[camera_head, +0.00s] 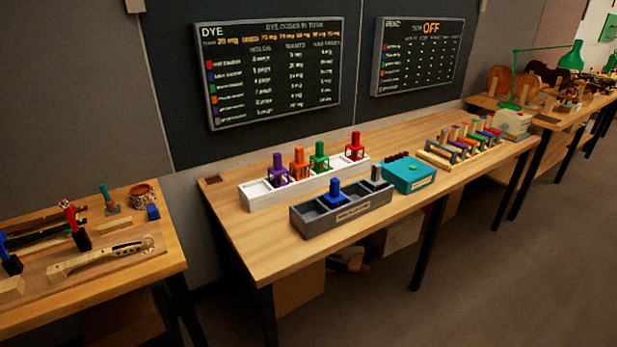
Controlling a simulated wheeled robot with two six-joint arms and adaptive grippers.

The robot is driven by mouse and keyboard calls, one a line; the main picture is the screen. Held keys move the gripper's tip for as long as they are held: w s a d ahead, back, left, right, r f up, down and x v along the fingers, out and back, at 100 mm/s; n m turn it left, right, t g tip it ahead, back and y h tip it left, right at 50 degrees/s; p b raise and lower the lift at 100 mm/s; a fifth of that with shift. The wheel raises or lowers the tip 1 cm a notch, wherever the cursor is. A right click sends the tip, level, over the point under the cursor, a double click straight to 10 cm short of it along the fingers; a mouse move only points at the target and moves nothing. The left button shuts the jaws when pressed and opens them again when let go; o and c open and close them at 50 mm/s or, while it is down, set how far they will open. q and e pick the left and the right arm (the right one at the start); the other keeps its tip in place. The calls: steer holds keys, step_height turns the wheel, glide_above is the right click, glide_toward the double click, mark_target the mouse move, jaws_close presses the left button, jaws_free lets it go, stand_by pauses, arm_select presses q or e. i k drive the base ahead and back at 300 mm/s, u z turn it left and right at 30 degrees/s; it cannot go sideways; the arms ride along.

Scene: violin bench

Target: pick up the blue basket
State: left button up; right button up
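The blue basket (335,194) stands upright in the dark grey tray (312,226) on the middle bench, near the tray's centre. Its blue handle points up and its lower part is partly hidden by the tray's front wall. A grey basket (376,177) stands in the same tray at its right end. Neither of my grippers is in view, and nothing is holding the blue basket.
Behind stands a white tray (256,199) with purple (278,170), orange (299,162), green (319,157) and red (355,147) baskets. A teal box (410,176) sits close on the right. The bench front (272,258) is clear. Another bench with tools is at left.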

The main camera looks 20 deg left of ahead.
mark_target(334, 197)
steer(key=u, duration=2)
steer(key=i, duration=1.4)
steer(key=z, duration=2.55)
